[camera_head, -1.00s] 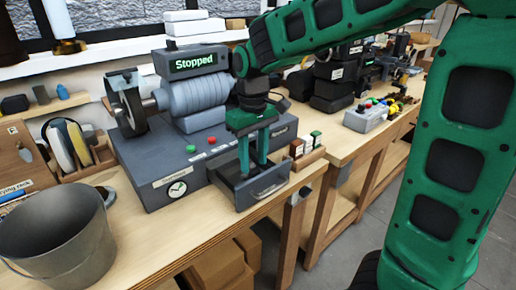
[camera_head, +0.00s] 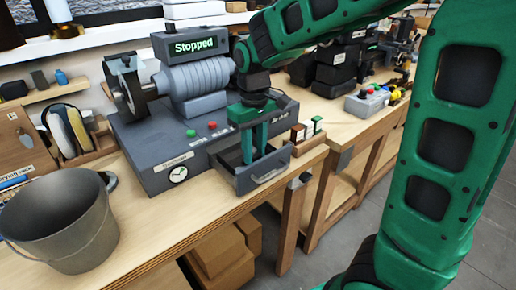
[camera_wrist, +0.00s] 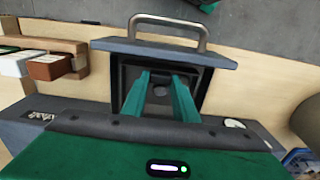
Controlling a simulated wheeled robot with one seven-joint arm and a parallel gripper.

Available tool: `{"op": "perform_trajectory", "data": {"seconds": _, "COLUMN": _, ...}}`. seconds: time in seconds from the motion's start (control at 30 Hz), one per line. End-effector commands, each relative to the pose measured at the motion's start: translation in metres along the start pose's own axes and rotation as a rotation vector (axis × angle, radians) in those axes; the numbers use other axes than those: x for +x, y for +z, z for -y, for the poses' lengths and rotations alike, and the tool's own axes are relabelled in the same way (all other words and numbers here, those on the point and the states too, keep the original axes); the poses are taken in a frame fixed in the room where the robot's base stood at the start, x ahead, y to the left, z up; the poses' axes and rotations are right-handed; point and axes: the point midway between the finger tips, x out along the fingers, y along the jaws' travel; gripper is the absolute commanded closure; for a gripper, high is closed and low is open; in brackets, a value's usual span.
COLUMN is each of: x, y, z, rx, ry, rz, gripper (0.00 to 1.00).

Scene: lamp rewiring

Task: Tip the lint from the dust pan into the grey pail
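The dust pan appears to be the grey drawer-like tray (camera_head: 262,176) pulled out of the front of the grey machine; its metal handle (camera_wrist: 166,20) shows in the wrist view. My gripper (camera_head: 255,157) points down into it. In the wrist view the two green fingers (camera_wrist: 163,100) stand apart inside the dark tray, with a small grey lump between or below them. I cannot tell if that lump is the lint or if the fingers touch it. The grey pail (camera_head: 62,212) stands upright on the bench at the lower left, well apart from my gripper.
The machine (camera_head: 165,150) carries a grey ribbed drum and a display reading "Stopped". A small wooden rack (camera_head: 305,138) with coloured blocks stands close right of the tray. A disc rack (camera_head: 85,145) is behind the pail. Bare bench top (camera_head: 150,222) lies between pail and tray.

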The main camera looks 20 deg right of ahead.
Motion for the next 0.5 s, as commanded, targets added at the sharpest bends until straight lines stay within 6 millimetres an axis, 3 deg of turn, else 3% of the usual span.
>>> {"op": "perform_trajectory", "data": {"seconds": 0.5, "x": -0.0015, "y": 0.0061, "z": -0.0001, "rx": 0.000, "ry": 0.000, "rz": 0.000, "gripper": 0.96}}
